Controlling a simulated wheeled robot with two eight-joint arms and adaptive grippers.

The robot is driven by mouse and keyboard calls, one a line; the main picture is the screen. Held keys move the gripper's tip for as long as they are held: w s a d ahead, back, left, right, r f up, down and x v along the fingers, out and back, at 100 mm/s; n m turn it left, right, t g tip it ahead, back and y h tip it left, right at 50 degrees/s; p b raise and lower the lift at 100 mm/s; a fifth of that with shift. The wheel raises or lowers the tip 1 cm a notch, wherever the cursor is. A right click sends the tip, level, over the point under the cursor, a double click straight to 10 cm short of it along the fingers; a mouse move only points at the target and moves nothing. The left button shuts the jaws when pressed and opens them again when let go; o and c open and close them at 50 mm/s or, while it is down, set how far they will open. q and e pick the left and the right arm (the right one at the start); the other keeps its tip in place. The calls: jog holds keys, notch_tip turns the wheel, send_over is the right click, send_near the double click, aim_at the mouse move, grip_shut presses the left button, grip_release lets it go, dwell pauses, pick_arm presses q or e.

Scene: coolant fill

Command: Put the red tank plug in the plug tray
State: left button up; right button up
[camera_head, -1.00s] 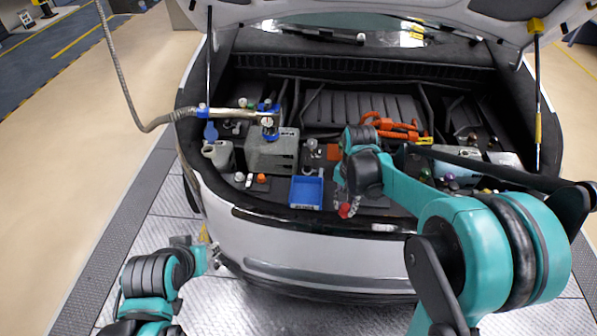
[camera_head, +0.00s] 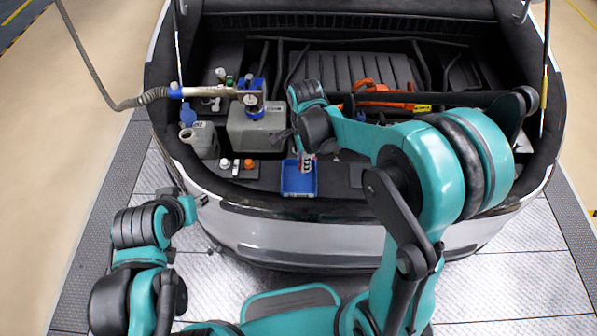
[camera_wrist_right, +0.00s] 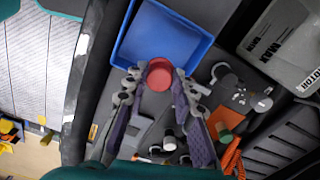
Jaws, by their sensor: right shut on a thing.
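The blue plug tray (camera_head: 299,183) sits at the front of the car's open bay, and it fills the top of the right wrist view (camera_wrist_right: 165,35). My right gripper (camera_head: 306,160) is over the back part of the tray in the head view. Its fingers are shut on the red tank plug (camera_wrist_right: 159,73), a round red cap between the fingertips. In the wrist view the plug overlaps the tray's edge; its height above the tray is unclear. My left gripper (camera_head: 190,205) is low in front of the bumper at left, its fingers too small to read.
A grey tank (camera_head: 255,130) with a blue-collared filling nozzle (camera_head: 251,98) stands left of the tray. Small white and orange caps (camera_head: 248,163) sit beside it. An orange cable (camera_head: 385,100) lies behind my right arm. The car's front lip (camera_head: 290,207) borders the bay.

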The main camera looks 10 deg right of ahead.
jog(key=shift+s+a+f+b, duration=0.1)
jog(key=shift+a+f+b, duration=0.15)
jog(key=shift+f, duration=0.6)
jog(key=shift+s+a+f+b, duration=0.1)
jog(key=shift+a+f+b, duration=0.2)
jog(key=shift+f, duration=0.5)
jog(key=shift+a+f+b, duration=0.2)
jog(key=shift+f+b, duration=0.05)
jog(key=shift+f, duration=0.6)
jog(key=o, duration=0.9)
jog(key=shift+f, duration=0.1)
